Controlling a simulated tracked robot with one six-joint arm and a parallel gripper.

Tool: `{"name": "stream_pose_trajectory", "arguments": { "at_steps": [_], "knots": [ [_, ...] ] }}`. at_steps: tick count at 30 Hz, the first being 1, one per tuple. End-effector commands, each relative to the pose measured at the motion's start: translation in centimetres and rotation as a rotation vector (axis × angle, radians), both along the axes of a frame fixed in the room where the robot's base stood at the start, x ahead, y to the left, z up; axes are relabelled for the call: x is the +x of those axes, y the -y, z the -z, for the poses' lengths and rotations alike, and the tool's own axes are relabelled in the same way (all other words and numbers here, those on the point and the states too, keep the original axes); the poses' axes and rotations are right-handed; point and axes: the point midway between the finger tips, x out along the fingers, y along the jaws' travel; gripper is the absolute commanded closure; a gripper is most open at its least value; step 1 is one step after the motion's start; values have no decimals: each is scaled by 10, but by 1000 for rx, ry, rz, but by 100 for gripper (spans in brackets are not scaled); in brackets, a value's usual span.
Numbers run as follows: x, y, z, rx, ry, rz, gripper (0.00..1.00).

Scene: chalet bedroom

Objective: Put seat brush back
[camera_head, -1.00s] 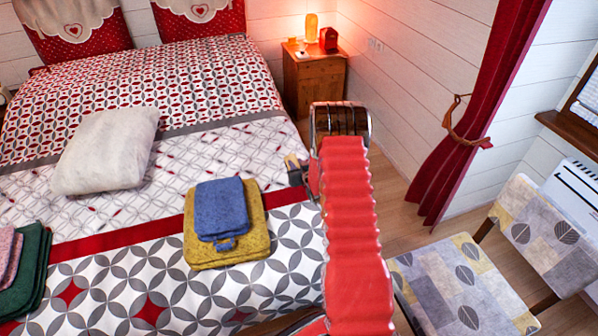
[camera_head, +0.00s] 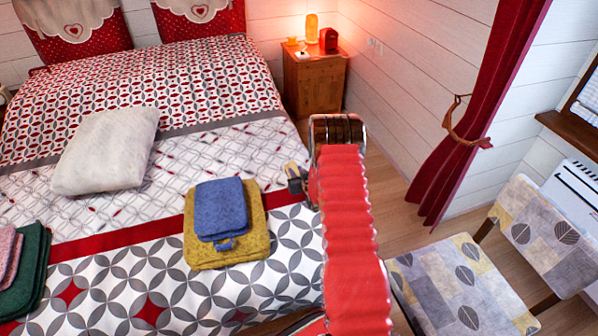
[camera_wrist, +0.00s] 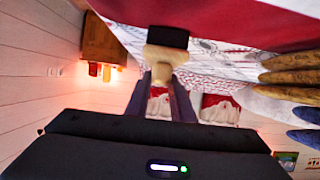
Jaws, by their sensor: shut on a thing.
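The seat brush (camera_wrist: 166,55) has a pale wooden handle and a dark head (camera_wrist: 168,37). My gripper (camera_wrist: 164,88) is shut on the handle, and the dark head points away from the jaws in the wrist view. In the head view my gripper (camera_head: 296,181) is small and dark, partly hidden by my red arm, at the right edge of the bed. A small tan piece of the brush (camera_head: 290,168) shows at its tip. The patterned chair seat (camera_head: 455,285) and its backrest (camera_head: 545,225) are to the right, apart from my gripper.
The bed (camera_head: 140,235) holds a white cushion (camera_head: 106,152), blue towels (camera_head: 221,208) on yellow ones (camera_head: 252,250), and green towels (camera_head: 28,285). A wooden nightstand (camera_head: 314,85) with a lit lamp (camera_head: 312,28) stands behind. A red curtain (camera_head: 470,120) hangs right. Some floor (camera_head: 392,185) is clear.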

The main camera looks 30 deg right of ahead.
Motion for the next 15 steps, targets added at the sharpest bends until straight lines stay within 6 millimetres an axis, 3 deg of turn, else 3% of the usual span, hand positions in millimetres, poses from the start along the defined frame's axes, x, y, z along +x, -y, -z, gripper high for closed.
{"name": "stream_pose_trajectory", "arguments": {
  "at_steps": [3, 4, 12, 15],
  "knots": [
    [0, 0, 2, 0, 0, 0, 100],
    [0, 0, 2, 0, 0, 0, 78],
    [0, 0, 2, 0, 0, 0, 60],
    [0, 0, 2, 0, 0, 1, 60]
  ]
}}
